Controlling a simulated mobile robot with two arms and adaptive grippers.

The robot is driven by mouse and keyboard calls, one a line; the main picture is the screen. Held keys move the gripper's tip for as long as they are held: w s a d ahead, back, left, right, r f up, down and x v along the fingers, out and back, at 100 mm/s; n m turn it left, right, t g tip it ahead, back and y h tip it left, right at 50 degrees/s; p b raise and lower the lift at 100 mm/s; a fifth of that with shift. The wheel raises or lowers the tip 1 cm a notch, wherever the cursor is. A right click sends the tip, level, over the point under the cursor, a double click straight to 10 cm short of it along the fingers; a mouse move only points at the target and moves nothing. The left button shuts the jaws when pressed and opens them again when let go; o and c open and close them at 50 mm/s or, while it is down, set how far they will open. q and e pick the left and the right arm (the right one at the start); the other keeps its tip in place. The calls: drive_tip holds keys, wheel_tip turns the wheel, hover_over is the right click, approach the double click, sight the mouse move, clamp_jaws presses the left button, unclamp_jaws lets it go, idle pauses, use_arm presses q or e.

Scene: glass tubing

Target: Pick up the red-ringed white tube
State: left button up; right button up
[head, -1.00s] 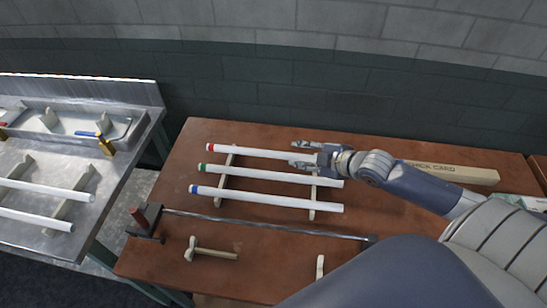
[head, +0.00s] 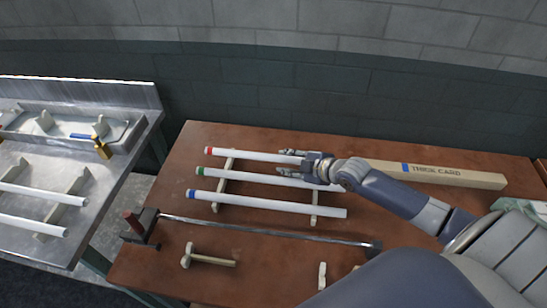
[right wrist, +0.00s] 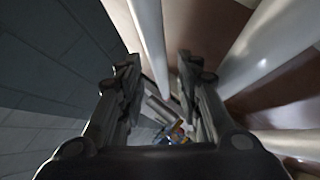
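The red-ringed white tube (head: 250,155) lies across a wooden rack on the brown table, its red ring at the left end. It is the tube nearest the wall. My right gripper (head: 282,162) is at its right half, which the gripper and wrist partly hide. The fingers are open, one on the wall side and one on the near side. In the right wrist view the open fingers (right wrist: 160,65) have a white tube (right wrist: 149,35) between them; I cannot tell whether they touch it. My left gripper is not in view.
A green-ringed tube (head: 250,176) and a blue-ringed tube (head: 265,205) lie parallel on the near side. A long box marked THICK CARD (head: 450,175) lies to the right. A metal rod (head: 250,228) runs in front. A steel bench (head: 100,162) stands left.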

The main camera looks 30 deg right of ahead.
sight(278, 158)
drive_tip(key=shift+w+a, duration=0.15)
drive_tip(key=shift+w, duration=0.3)
drive_tip(key=p+x, duration=0.1)
drive_tip(key=x, duration=0.3)
drive_tip(key=shift+f, duration=0.1)
clamp_jaws()
